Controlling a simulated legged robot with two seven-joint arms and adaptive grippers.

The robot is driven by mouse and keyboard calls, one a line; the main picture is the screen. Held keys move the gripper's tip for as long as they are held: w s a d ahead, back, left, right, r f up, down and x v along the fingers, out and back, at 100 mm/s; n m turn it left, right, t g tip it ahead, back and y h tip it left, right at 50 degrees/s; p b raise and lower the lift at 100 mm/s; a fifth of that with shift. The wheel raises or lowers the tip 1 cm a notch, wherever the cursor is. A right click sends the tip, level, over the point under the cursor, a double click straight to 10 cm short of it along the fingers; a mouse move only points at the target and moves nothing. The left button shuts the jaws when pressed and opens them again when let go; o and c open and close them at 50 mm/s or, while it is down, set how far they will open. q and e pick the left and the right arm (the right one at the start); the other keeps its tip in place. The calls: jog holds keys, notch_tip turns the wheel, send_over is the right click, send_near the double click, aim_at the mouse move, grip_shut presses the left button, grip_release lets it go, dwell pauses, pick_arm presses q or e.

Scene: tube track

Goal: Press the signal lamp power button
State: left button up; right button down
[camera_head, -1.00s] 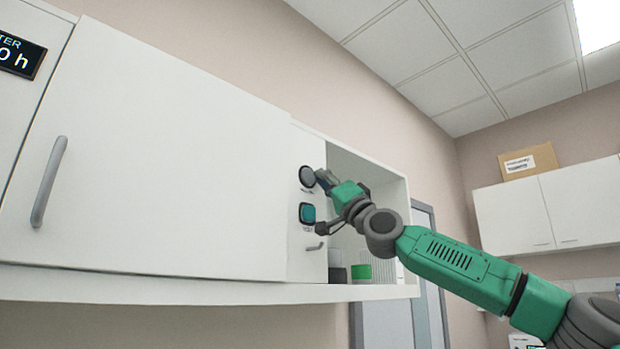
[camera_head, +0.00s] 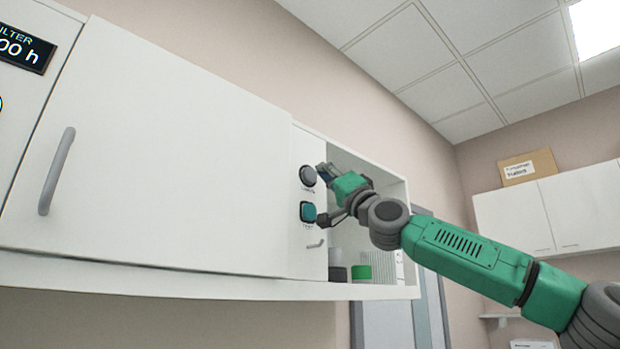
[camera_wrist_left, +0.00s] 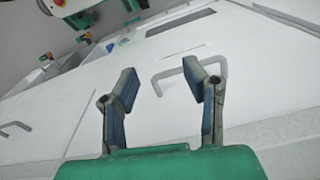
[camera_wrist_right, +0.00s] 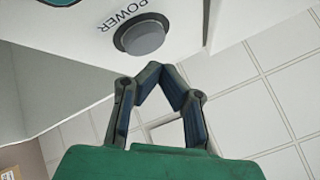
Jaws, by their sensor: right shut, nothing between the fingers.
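The power button is a round grey button (camera_head: 308,175) on the narrow white panel at the right end of the cabinet front. In the right wrist view the same button (camera_wrist_right: 142,37) has the label POWER beside it. My right gripper (camera_head: 323,171) is beside its right edge. In the right wrist view my right gripper (camera_wrist_right: 156,70) is shut and empty, its tips just below the button with a small apparent gap; contact cannot be confirmed. My left gripper (camera_wrist_left: 163,73) is open and empty in front of white cabinet doors, outside the head view.
A teal square button (camera_head: 308,212) sits below the grey one, and a small handle (camera_head: 316,244) lower down. An open shelf with a green-lidded container (camera_head: 361,272) lies right of the panel. A large door with a grey handle (camera_head: 57,171) fills the left.

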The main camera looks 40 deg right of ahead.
jog(key=s+d+b, duration=0.1)
jog(key=s+b, duration=0.2)
jog(key=s, duration=0.3)
dwell(0.6)
jog(key=shift+a+f, duration=0.1)
